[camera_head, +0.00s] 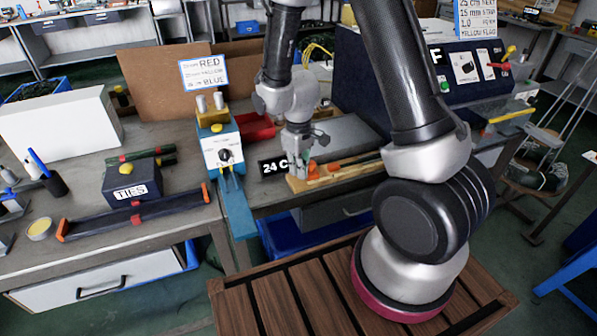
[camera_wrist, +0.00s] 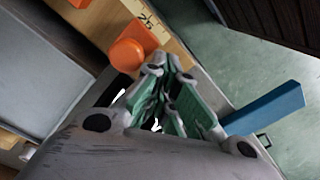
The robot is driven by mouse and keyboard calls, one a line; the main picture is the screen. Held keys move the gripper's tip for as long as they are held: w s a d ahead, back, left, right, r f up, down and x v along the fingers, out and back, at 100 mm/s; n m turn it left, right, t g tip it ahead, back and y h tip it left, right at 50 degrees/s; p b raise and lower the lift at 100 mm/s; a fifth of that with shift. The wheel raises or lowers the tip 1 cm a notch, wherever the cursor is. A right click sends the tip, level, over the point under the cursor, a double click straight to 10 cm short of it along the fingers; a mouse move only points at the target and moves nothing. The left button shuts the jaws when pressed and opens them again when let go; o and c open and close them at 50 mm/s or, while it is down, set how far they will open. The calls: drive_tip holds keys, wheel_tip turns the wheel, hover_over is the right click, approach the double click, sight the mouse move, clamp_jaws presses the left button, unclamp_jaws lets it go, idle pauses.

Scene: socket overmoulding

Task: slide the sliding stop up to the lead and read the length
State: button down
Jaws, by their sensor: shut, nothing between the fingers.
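The sliding stop, an orange block with a round orange knob (camera_wrist: 127,54), sits on a pale wooden measuring board (camera_wrist: 176,48) with dark scale marks near a "25". In the head view the board (camera_head: 345,172) lies at the bench front, with orange parts on it. My gripper (camera_wrist: 170,72) is shut and empty, its fingertips close beside the knob; whether they touch it I cannot tell. In the head view my gripper (camera_head: 300,158) points down at the board's left end. I cannot make out the lead on the board.
A black "24 C" sign (camera_head: 273,166) stands just left of the board. A blue-and-white machine with a long blue bar (camera_head: 236,205) is further left. A grey block (camera_head: 345,138) lies behind the board. A dark blue control console (camera_head: 365,75) stands behind right.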

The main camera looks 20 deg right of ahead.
sight(311, 163)
drive_tip(key=shift+d, duration=2.1)
drive_tip(key=shift+a, duration=0.15)
drive_tip(key=shift+a, duration=0.55)
drive_tip(key=shift+r, duration=3.5)
